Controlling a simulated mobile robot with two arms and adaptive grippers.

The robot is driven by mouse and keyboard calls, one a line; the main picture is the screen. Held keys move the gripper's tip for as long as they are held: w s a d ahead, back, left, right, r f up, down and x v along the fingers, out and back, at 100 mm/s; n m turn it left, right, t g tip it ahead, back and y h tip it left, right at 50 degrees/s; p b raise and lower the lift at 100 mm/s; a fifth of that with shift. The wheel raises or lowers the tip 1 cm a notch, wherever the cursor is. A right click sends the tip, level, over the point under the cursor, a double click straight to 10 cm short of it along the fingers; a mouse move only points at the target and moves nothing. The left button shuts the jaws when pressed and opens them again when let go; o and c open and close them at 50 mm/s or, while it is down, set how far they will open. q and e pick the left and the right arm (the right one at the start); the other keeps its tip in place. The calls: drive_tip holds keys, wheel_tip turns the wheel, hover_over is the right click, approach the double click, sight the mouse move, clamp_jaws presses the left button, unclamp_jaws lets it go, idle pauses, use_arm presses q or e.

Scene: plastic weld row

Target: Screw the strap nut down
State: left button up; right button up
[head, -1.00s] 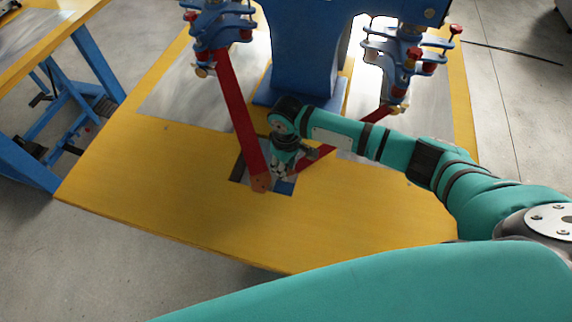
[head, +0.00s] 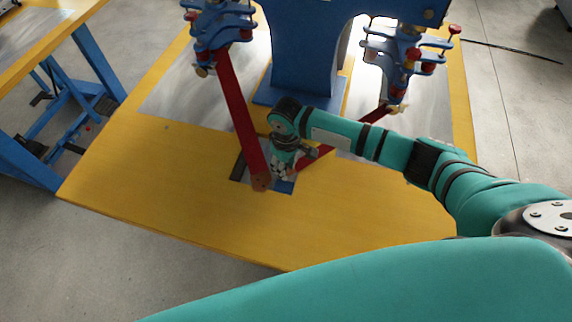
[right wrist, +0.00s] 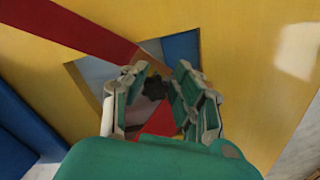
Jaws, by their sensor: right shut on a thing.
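A dark knob-like nut (right wrist: 155,87) shows between the fingers in the right wrist view, close to where the red straps meet. My right gripper (right wrist: 158,92) points down and is shut on this nut. In the head view the right gripper (head: 280,174) is over the square patch in the table, beside the lower end of the long red strap (head: 240,120). A second red strap (head: 318,158) runs from the right towards the gripper. The nut is hidden by the gripper in the head view. My left gripper is not in view.
The yellow table (head: 160,190) is mostly bare around the square patch (head: 240,171), which has grey and blue parts. A blue machine column (head: 303,50) stands behind. Blue clamp assemblies (head: 222,25) hang at its left and right (head: 407,55). Another blue-legged table is at far left.

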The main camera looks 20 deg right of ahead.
drive_tip(key=shift+f, duration=0.4)
idle(0.3)
drive_tip(key=shift+p, duration=0.55)
drive_tip(key=shift+f, duration=0.45)
idle(0.9)
drive_tip(key=shift+r, duration=0.15)
drive_tip(key=m+p, duration=0.1)
drive_tip(key=m, duration=0.1)
drive_tip(key=m+p, duration=0.4)
drive_tip(key=shift+w+a+r, duration=0.15)
drive_tip(key=shift+a+r, duration=0.1)
drive_tip(key=shift+a, duration=0.15)
drive_tip(key=m+p, duration=0.1)
drive_tip(key=m, duration=0.1)
drive_tip(key=m+p, duration=0.3)
drive_tip(key=m, duration=0.2)
drive_tip(key=shift+w+a, duration=0.2)
drive_tip(key=shift+a, duration=0.15)
drive_tip(key=m, duration=0.2)
drive_tip(key=m+p, duration=0.1)
drive_tip(key=shift+w+a+f+m+p, duration=0.1)
drive_tip(key=shift+w+a+m+p, duration=0.1)
drive_tip(key=shift+m+p, duration=0.15)
drive_tip(key=m, duration=0.3)
drive_tip(key=shift+w+f, duration=0.15)
drive_tip(key=shift+f, duration=0.1)
